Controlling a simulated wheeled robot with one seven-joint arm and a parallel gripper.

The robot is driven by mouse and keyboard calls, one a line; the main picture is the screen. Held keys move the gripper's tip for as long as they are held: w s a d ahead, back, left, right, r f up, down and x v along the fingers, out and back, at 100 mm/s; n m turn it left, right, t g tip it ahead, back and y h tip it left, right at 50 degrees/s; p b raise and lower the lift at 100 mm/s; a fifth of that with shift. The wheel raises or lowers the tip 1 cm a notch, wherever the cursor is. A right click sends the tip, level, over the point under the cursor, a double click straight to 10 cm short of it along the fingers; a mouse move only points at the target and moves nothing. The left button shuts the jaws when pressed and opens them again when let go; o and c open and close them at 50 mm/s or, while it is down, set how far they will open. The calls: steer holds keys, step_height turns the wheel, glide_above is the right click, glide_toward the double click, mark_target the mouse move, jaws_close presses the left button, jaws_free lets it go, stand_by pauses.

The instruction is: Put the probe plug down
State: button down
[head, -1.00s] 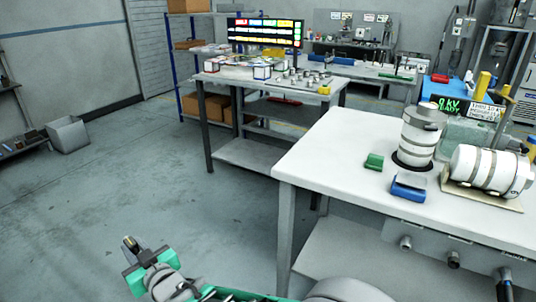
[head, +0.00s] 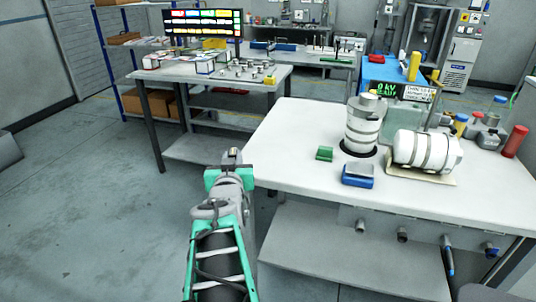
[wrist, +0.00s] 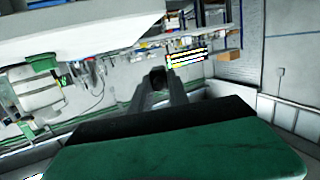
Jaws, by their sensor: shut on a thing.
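My gripper (head: 231,164) is in front of the left edge of the white workbench (head: 300,140), in the air beside it. It is shut on a small dark piece with a pale tip, which I take as the probe plug (head: 232,154). The plug points away from me and its lower part is hidden between the fingers. In the wrist view the plug's dark round end (wrist: 158,77) shows between the two dark fingers (wrist: 165,100). It touches nothing else that I can see.
On the bench stand an upright banded cylinder (head: 362,128), a lying one (head: 427,150) on a base, a green block (head: 324,153) and a blue block (head: 358,176). Fittings (head: 402,235) line its front panel. The bench's left part is clear. Another table (head: 200,76) stands behind.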

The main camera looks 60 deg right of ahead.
steer(key=s+d+r+m+g+h+p, duration=0.1)
steer(key=s+d+r+m+g, duration=0.15)
steer(key=s, duration=0.45)
steer(key=s+d+r+m+g+h, duration=0.1)
steer(key=s+d+r+m+g, duration=0.15)
steer(key=s, duration=0.45)
steer(key=b, duration=0.5)
glide_above(271, 163)
steer(key=shift+n, duration=0.4)
step_height(271, 163, down, 9)
steer(key=shift+s+a+f, duration=0.1)
steer(key=shift+a+f, duration=0.05)
steer(key=shift+f, duration=0.05)
steer(key=shift+f+b, duration=1.1)
steer(key=shift+f, duration=0.75)
steer(key=c, duration=1.3)
jaws_free()
steer(key=shift+o, duration=0.2)
